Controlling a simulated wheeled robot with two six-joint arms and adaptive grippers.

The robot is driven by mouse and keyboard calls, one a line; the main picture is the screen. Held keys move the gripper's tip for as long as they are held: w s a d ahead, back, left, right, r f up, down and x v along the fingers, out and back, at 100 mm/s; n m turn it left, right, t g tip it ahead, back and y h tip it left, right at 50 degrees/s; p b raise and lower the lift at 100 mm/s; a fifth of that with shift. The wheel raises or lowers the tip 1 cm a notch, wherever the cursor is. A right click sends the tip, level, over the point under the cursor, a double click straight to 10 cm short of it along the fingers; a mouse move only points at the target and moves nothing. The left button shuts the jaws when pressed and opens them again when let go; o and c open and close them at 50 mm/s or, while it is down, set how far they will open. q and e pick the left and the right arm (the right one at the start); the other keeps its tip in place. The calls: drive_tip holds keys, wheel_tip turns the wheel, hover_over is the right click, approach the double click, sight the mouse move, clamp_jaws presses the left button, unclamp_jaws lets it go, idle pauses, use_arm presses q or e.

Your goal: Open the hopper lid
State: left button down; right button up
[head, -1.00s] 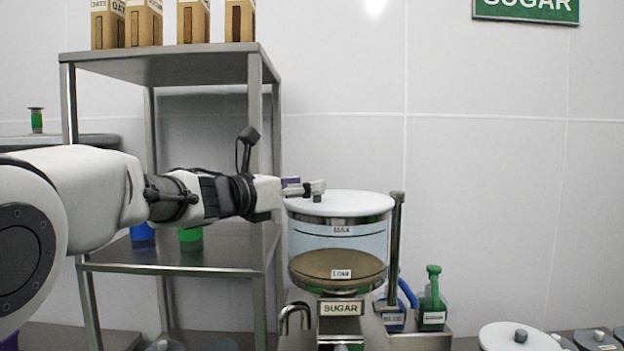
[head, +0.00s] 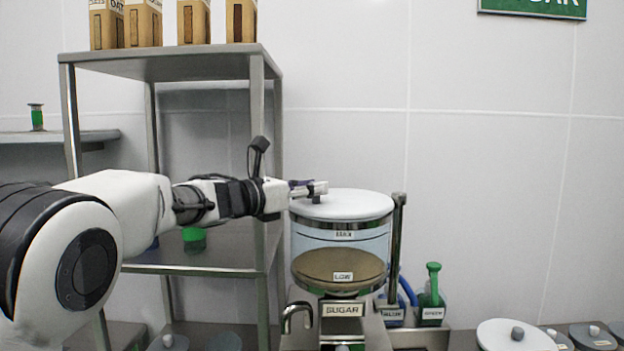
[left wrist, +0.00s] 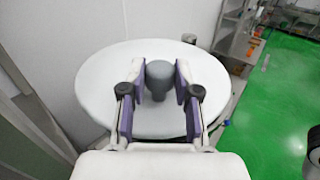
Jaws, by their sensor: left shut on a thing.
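The sugar hopper (head: 340,243) is a clear drum of brown sugar with a "LOW" label, on a stand marked SUGAR. Its round white lid (head: 360,205) sits on top, level and closed as far as I can see. My left gripper (head: 318,189) reaches in from the left over the lid. In the left wrist view, the purple-padded fingers of my left gripper (left wrist: 158,78) are shut on the lid's grey knob (left wrist: 158,80), one on each side. The white lid (left wrist: 150,122) fills the area under them. My right gripper is not in view.
A metal rack (head: 165,65) with several cartons on top stands left of the hopper. A dark upright post (head: 397,245) stands close at the hopper's right, with blue and green bottles (head: 431,300) beside it. Another white lid (head: 512,338) lies lower right.

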use_arm(q)
drive_tip(key=shift+w+a+f+g, duration=0.15)
drive_tip(key=shift+w+g, duration=0.15)
drive_tip(key=shift+w, duration=0.25)
drive_tip(key=shift+s, duration=0.15)
drive_tip(key=c, duration=1)
unclamp_jaws()
drive_tip(key=shift+o, duration=0.9)
drive_tip(key=shift+d, duration=0.25)
drive_tip(key=v, duration=1.1)
drive_tip(key=shift+a+f, duration=0.2)
drive_tip(key=shift+a, duration=0.2)
